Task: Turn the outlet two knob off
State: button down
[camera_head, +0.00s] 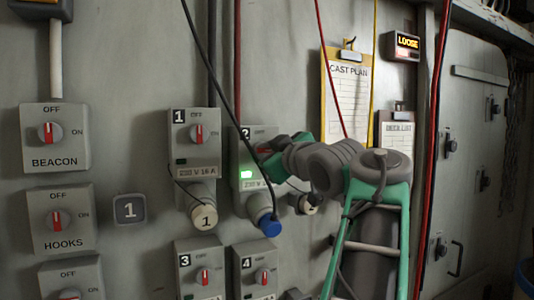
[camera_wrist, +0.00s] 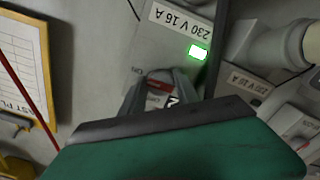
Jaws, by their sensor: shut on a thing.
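The outlet two box (camera_head: 240,201) is a grey wall unit marked 2, with a lit green lamp (camera_head: 246,174) and a blue plug (camera_head: 270,226) at its lower end. My gripper (camera_head: 268,150) is at the upper part of this box and covers most of its knob in the head view. In the wrist view the box is upside down, its lamp (camera_wrist: 198,52) lit green. There my gripper (camera_wrist: 160,88) is shut on the outlet two knob (camera_wrist: 158,86), whose red part shows between the fingers. The knob's exact angle is partly hidden.
Outlet one (camera_head: 193,135) is close on the left, with outlet three (camera_head: 200,271) and outlet four (camera_head: 258,270) below. A black cable (camera_head: 222,88) hangs down in front to the blue plug. Clipboards (camera_head: 346,95) hang on the right.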

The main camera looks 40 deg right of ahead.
jog(key=shift+f+n+b, duration=0.1)
jog(key=shift+n+b, duration=0.3)
jog(key=shift+b, duration=0.05)
jog(key=n+b, duration=0.2)
jog(key=shift+f+n, duration=0.1)
jog(key=shift+n, duration=0.3)
jog(key=n+b, duration=0.3)
jog(key=n, duration=0.1)
jog(key=shift+n, duration=0.3)
jog(key=n, duration=0.1)
jog(key=n+b, duration=0.1)
jog(key=n, duration=0.3)
jog(key=shift+d+r+b, duration=0.1)
jog(key=shift+r+b, duration=0.15)
jog(key=shift+b, duration=0.15)
jog(key=n+b, duration=0.1)
jog(key=n, duration=0.3)
jog(key=shift+r+n, duration=0.15)
jog(key=shift+n, duration=0.15)
jog(key=c, duration=0.9)
grip_release()
